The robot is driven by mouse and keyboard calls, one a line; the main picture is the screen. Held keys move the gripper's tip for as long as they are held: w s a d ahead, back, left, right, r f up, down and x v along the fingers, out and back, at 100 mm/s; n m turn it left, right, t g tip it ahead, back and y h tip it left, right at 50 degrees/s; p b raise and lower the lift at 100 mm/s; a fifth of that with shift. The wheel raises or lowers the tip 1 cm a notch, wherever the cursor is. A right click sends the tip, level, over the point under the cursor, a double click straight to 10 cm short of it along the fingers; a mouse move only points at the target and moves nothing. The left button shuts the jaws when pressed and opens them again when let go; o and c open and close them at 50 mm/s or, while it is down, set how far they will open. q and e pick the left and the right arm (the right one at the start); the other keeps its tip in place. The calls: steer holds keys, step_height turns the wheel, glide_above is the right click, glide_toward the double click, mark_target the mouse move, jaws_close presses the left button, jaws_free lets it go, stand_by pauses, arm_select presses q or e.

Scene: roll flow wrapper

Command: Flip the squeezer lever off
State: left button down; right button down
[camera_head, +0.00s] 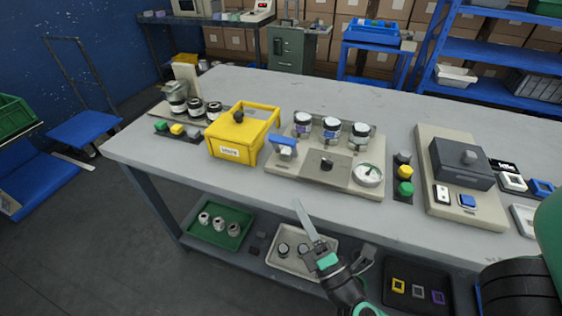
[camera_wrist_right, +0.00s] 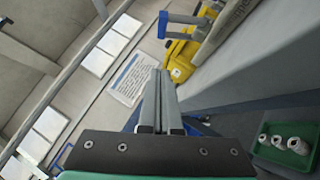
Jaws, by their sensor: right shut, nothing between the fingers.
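A blue lever (camera_head: 283,140) stands on a small silver block at the left end of a beige panel (camera_head: 310,165); I take it for the squeezer lever. A blue bar, probably this lever, shows at the top of the right wrist view (camera_wrist_right: 187,18). My right gripper (camera_head: 299,204) is in front of the table's front edge, below and apart from the panel. Its long fingers are shut and empty; they also show in the right wrist view (camera_wrist_right: 160,78). My left gripper is not in view.
A yellow box (camera_head: 229,145) stands left of the lever. Jars (camera_head: 331,130), a dark knob (camera_head: 327,163) and a round gauge (camera_head: 368,174) sit on the panel. Right are stacked buttons (camera_head: 404,173) and a dark-lidded unit (camera_head: 463,155). Green tray (camera_head: 221,235) is below.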

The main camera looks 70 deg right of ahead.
steer(key=p, duration=0.4)
glide_toward(276, 143)
steer(key=w, duration=0.2)
steer(key=w+r, duration=0.1)
steer(key=w, duration=0.1)
steer(key=shift+d, duration=0.1)
steer(key=shift+d+r+p, duration=0.3)
steer(key=shift+d, duration=0.25)
steer(key=shift+d+r+p, duration=0.3)
steer(key=shift+d, duration=0.7)
